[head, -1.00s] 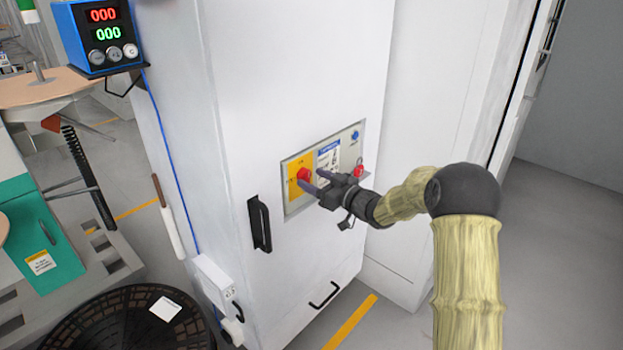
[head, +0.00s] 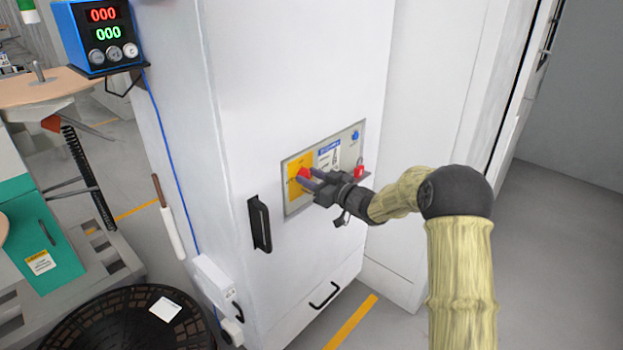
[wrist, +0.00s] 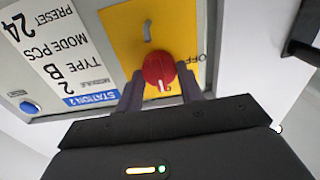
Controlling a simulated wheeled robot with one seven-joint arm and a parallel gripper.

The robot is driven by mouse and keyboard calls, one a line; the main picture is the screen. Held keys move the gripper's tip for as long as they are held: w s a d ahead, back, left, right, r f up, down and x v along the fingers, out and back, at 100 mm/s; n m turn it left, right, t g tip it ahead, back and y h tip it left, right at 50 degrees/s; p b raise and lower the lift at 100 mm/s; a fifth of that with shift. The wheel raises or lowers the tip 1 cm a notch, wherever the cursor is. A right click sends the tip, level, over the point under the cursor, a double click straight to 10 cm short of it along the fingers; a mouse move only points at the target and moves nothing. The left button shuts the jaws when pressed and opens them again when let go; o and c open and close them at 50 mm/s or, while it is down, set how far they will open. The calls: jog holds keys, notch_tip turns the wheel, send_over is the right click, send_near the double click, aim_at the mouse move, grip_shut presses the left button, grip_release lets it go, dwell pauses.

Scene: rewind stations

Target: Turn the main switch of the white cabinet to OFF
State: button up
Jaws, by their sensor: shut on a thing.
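The white cabinet (head: 290,80) stands in the middle of the head view, with a control panel on its front. The main switch is a red knob (wrist: 157,68) on a yellow plate (wrist: 118,22); it also shows in the head view (head: 303,173). In the wrist view, which is roughly upside down, the knob's white mark points to the picture's bottom and the OFF lettering (wrist: 184,57) lies to its right. My gripper (wrist: 159,76) is shut on the knob, one dark finger on each side. It reaches the panel from the right in the head view (head: 307,179).
The panel also has a blue button (head: 355,135) and a red item (head: 359,172) at its right. A black door handle (head: 260,224) stands out left of the panel. A blue counter box (head: 100,35), a round black basket (head: 110,325) and a teal machine (head: 45,240) are further left.

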jog(key=shift+f+n, duration=0.1)
jog(key=shift+n, duration=0.2)
jog(key=n+b, duration=0.3)
jog(key=shift+f+n+b, duration=0.15)
jog(key=shift+n+b, duration=0.15)
jog(key=n+b, duration=0.4)
jog(key=shift+s+f, duration=0.1)
jog(key=n+b, duration=0.7)
jog(key=shift+f, duration=0.15)
jog(key=shift+a+n+b, duration=0.1)
jog(key=shift+n+b, duration=0.75)
jog(key=shift+n, duration=0.45)
jog(key=o, duration=1)
jog(key=shift+r, duration=0.2)
jog(key=shift+f, duration=0.1)
